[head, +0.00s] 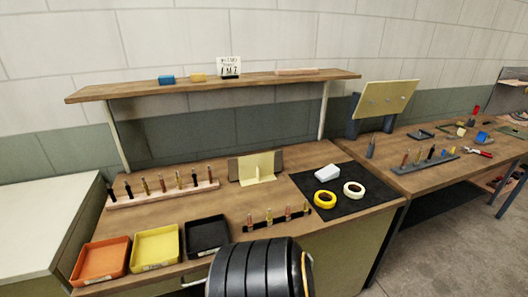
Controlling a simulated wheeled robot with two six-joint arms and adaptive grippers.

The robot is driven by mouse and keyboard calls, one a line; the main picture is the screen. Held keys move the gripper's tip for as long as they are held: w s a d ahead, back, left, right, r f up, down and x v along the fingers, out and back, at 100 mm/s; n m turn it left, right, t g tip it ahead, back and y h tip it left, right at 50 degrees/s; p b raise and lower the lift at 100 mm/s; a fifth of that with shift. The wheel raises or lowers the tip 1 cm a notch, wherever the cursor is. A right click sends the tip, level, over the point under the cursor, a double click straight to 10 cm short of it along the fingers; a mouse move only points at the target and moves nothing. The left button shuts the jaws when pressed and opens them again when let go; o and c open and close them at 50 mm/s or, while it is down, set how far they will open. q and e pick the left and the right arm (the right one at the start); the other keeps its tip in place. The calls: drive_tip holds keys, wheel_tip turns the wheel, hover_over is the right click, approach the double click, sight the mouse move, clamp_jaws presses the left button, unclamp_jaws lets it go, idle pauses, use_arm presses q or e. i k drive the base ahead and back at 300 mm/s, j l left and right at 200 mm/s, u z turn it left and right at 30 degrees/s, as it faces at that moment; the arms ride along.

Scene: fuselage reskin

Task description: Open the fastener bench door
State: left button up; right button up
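The fastener bench (232,205) has a wooden top and stands in the middle of the head view. Its olive front panel (345,252) shows below the top at the right. A thin metal handle (193,283) shows at the front, below the trays, near the bottom edge. Most of the bench front is below the picture or hidden, so I cannot tell the door's outline or whether it is open. A black ribbed round shape covers the front middle. Neither gripper is in view.
Orange (102,260), yellow (155,248) and black (207,236) trays line the bench's front left. A black mat (345,210) holds tape rolls at the right. A pale cabinet (45,225) stands left, another workbench (430,150) right. Grey floor (450,240) is open at lower right.

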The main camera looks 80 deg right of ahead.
sight(342, 260)
drive_tip(key=z, duration=3.5)
